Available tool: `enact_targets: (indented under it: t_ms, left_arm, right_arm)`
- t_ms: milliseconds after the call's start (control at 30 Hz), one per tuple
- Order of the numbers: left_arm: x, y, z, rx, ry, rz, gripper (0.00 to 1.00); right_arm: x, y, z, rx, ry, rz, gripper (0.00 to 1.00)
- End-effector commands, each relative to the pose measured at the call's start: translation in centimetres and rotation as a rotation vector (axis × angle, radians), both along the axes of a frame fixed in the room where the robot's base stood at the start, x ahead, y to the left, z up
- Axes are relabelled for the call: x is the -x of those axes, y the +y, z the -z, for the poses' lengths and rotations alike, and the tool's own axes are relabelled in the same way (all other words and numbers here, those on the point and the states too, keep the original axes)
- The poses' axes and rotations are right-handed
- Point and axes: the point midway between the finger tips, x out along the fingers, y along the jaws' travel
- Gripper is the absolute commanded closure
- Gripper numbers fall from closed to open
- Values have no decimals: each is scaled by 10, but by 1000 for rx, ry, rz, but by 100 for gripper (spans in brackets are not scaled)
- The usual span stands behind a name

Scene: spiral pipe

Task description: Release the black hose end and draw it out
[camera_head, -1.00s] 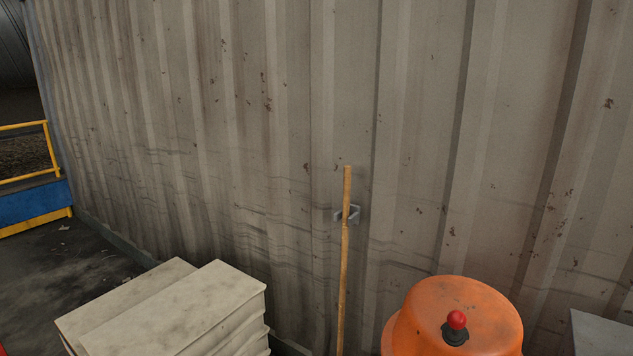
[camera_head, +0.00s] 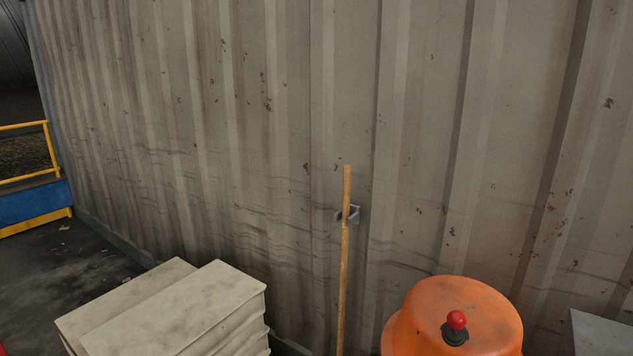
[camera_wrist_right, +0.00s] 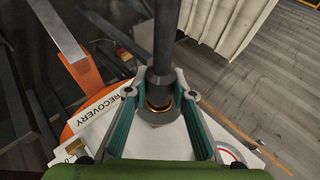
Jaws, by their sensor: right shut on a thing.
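In the right wrist view, the black hose end (camera_wrist_right: 159,85) is a dark collar on a black hose that runs up out of the top of the picture. My right gripper (camera_wrist_right: 157,92) has its teal-padded fingers on both sides of the hose end and is shut on it. A brass-coloured ring (camera_wrist_right: 158,105) shows just below the collar, above a grey fitting (camera_wrist_right: 155,119) on a white panel (camera_wrist_right: 100,128) marked RECOVERY. I cannot tell whether the hose end is still locked on the fitting. My left gripper is in no view.
The head view shows a corrugated wall (camera_head: 250,120), a wooden pole (camera_head: 345,260) in a wall bracket, stacked pale sacks (camera_head: 180,305) and an orange housing (camera_head: 460,310) with a red knob (camera_head: 457,319). A gauge (camera_wrist_right: 230,155) sits right of the fitting. Open floor (camera_wrist_right: 260,90) shows at right.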

Motion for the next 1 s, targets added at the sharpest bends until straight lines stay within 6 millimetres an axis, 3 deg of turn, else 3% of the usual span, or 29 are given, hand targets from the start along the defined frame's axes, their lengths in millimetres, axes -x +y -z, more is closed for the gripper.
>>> enact_targets:
  t_ms: [1000]
  left_arm:
    - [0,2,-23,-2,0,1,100]
  right_arm:
    - [35,23,-1,-1,2,1,98]
